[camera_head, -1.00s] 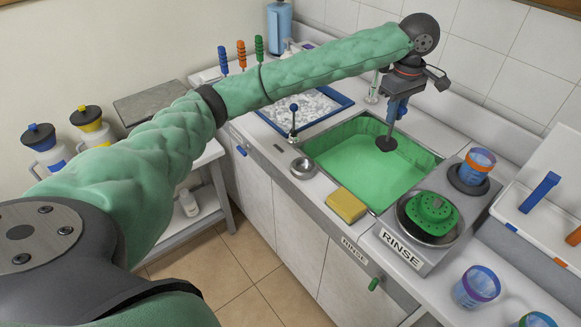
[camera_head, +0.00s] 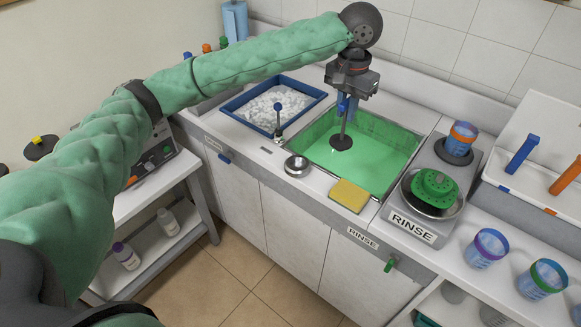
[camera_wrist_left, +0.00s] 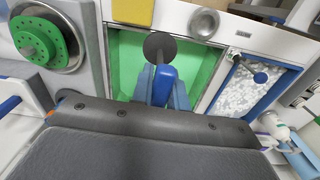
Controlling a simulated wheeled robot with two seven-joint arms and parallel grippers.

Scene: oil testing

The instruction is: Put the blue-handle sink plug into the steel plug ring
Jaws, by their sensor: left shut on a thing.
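The sink plug has a blue handle (camera_head: 346,104), a thin stem and a dark round disc (camera_head: 341,142). My left gripper (camera_head: 347,110) is shut on the handle and holds the plug upright over the green sink basin (camera_head: 385,165). In the left wrist view the handle (camera_wrist_left: 163,86) sits between the fingers, with the disc (camera_wrist_left: 159,47) beyond it. A small round steel piece, which looks like the plug ring (camera_head: 297,165), is on the counter left of the basin. It also shows in the left wrist view (camera_wrist_left: 204,24). The plug is apart from it. My right gripper is out of view.
A yellow sponge (camera_head: 348,195) lies at the basin's front edge. A blue tray of white pieces (camera_head: 268,104) is behind left. The rinse station (camera_head: 413,226) with a green disc is right.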

